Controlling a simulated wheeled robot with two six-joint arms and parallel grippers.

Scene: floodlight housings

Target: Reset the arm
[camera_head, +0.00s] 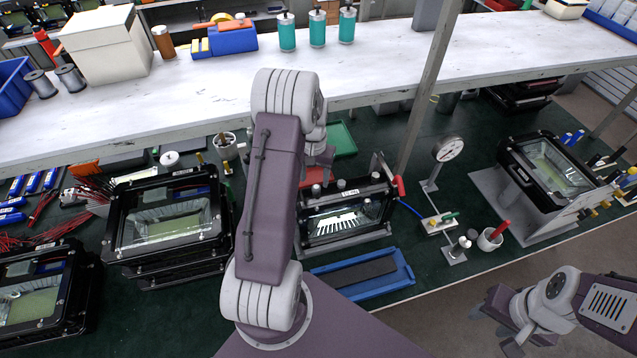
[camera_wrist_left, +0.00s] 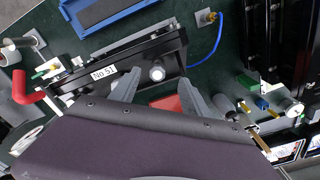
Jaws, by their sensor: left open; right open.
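My left arm rises through the middle of the head view and bends over at its elbow. My left gripper (camera_head: 320,168) is partly hidden behind the arm, over the back of the middle floodlight housing (camera_head: 347,222). In the left wrist view my left gripper (camera_wrist_left: 160,92) has its fingers apart with nothing between them, near the black housing marked No 51 (camera_wrist_left: 135,62). A red block (camera_wrist_left: 168,103) shows beyond the fingers. My right gripper (camera_head: 503,322) is open and empty at the lower right, over the floor in front of the bench.
Stacked housings (camera_head: 170,225) stand left of my left arm, and another sits on a grey stand (camera_head: 520,210) at right. A blue tray (camera_head: 365,275) lies before the middle housing. A white shelf (camera_head: 385,65) and its post (camera_head: 425,95) are behind. A gauge (camera_head: 448,149) stands right.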

